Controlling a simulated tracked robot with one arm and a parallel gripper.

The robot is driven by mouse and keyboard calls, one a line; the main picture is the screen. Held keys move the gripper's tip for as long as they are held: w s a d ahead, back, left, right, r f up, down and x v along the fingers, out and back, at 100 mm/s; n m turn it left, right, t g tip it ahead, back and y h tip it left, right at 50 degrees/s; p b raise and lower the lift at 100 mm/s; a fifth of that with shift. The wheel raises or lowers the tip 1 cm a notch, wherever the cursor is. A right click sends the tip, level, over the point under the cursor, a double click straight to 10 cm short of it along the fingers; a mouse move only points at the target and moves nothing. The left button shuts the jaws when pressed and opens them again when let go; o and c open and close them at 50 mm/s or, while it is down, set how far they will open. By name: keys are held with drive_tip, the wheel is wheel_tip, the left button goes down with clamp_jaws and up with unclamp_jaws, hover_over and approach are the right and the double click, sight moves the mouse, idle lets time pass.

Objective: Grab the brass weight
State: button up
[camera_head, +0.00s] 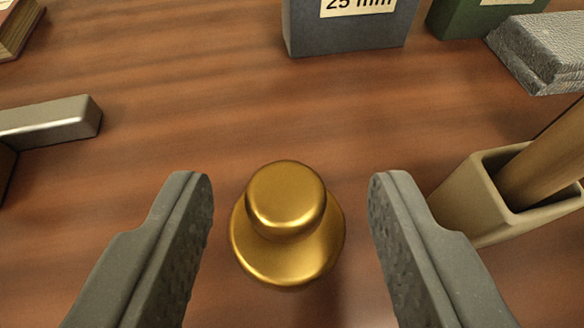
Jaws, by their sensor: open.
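The brass weight (287,225) stands upright on the wooden table in the lower middle of the view. It is gold and shiny, with a round knob on top of a wider round body. My gripper (290,190) is open, with one dark grey finger to the left of the weight and one to the right. There is a visible gap between the weight and each finger, a little wider on the left finger's lower part than I can measure. Nothing is held. Whether the fingertips are level with the weight or above it, I cannot tell.
A beige holder (470,205) with a brown wooden rod stands close to the right finger. A grey block marked 25 mm (345,32), a green block (470,18) and a grey wrapped block (545,50) are at the back. A metal bar (55,120) lies left. The middle behind the weight is clear.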

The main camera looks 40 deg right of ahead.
drive_tip(key=shift+x, duration=1.25)
clamp_jaws()
